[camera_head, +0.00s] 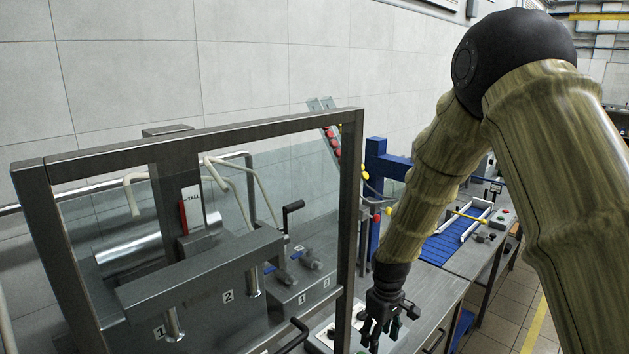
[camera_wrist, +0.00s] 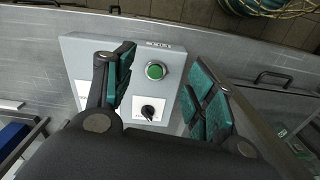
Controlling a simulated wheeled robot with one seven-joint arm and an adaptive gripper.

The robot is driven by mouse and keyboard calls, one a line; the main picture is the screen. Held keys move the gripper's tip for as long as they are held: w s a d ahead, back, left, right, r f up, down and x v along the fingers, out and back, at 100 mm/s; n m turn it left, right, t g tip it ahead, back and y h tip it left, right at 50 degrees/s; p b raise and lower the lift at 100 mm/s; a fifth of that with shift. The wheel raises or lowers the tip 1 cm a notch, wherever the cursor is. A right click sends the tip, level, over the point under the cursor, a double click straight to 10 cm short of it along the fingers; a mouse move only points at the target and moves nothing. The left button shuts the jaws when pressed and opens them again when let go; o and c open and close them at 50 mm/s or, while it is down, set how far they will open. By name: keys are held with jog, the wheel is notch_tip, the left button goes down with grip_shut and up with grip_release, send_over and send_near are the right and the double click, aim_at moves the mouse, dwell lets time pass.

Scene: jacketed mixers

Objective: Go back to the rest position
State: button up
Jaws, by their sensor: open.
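My gripper (camera_head: 382,325) hangs at the end of my arm, to the right of the steel frame in the head view. In the wrist view my gripper (camera_wrist: 163,92) is open and empty, its two green-padded fingers spread apart. Between and beyond the fingers is a grey control box (camera_wrist: 120,48) with a green button (camera_wrist: 155,71) and a black knob (camera_wrist: 148,111). I see no contact between the fingers and the box. The box is mostly hidden behind the frame and my gripper in the head view.
A steel frame (camera_head: 352,190) with clear panels stands close on the left, around numbered nozzles. A blue conveyor (camera_head: 447,243) stands at the back right, with a blue post (camera_head: 375,160) beside it. Open tiled floor (camera_head: 505,300) lies right of the tables.

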jog(key=s+d+f+m+b, duration=0.1)
jog(key=s+f+b, duration=0.1)
jog(key=s+f, duration=0.6)
jog(key=s+d+f+m+b, duration=0.15)
jog(key=s+f, duration=0.35)
jog(key=f, duration=0.7)
jog(key=s+d+f+m+b, duration=0.1)
jog(key=s+f, duration=0.4)
jog(key=s, duration=0.4)
jog(key=s+d+f+m+b, duration=0.1)
jog(key=s+f+m+b, duration=0.1)
jog(key=s+f, duration=0.3)
jog(key=s+d+f+m+b, duration=0.1)
jog(key=s+f, duration=0.4)
jog(key=s, duration=0.8)
jog(key=shift+s+d+m+b, duration=0.3)
jog(key=shift+s+d+m, duration=0.1)
jog(key=shift+m, duration=0.25)
jog(key=shift+f, duration=0.1)
